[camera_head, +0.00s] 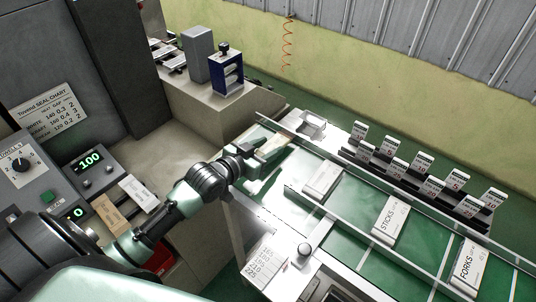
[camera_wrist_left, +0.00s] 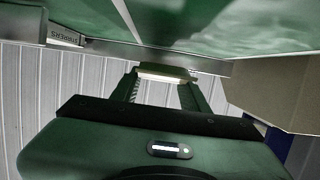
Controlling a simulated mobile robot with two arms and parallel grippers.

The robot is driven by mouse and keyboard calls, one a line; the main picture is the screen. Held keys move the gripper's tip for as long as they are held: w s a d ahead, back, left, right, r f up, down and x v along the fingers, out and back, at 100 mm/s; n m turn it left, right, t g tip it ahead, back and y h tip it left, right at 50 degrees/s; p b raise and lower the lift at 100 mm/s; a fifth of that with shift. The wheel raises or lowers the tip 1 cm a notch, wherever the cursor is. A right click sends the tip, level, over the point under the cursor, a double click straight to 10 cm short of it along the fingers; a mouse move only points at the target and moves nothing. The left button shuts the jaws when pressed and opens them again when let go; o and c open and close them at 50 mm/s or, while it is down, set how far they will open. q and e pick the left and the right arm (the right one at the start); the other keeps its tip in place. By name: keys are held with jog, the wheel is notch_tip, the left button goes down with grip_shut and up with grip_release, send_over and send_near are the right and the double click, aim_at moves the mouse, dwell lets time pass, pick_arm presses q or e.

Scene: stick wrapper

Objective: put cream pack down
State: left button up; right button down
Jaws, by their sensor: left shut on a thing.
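My left gripper (camera_head: 256,158) reaches over the near left end of the green conveyor. It is shut on the cream pack (camera_head: 272,147), a small pale tan pack at the fingertips. In the left wrist view the cream pack (camera_wrist_left: 165,77) shows as a thin pale strip between the two fingers (camera_wrist_left: 160,88); most of it is hidden. In the head view it is low over the belt, but I cannot tell whether it touches. My right gripper is not in view.
White packs marked STICKS (camera_head: 390,219) and FORKS (camera_head: 468,262), and another pack (camera_head: 323,180), lie along the green belt (camera_head: 350,243). Metal rails (camera_head: 400,192) edge it. Numbered cards (camera_head: 422,163) stand in a rack behind. A blue-framed device (camera_head: 228,76) stands on the counter.

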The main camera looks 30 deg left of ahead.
aim_at(268, 149)
pick_arm(q)
notch_tip(268, 149, up, 17)
jog(key=b, duration=0.1)
jog(key=s+d+r+n+y+b, duration=0.2)
jog(key=s+d, duration=0.3)
jog(key=d, duration=0.3)
jog(key=shift+d+y+b, duration=0.4)
jog(key=shift+r, duration=0.1)
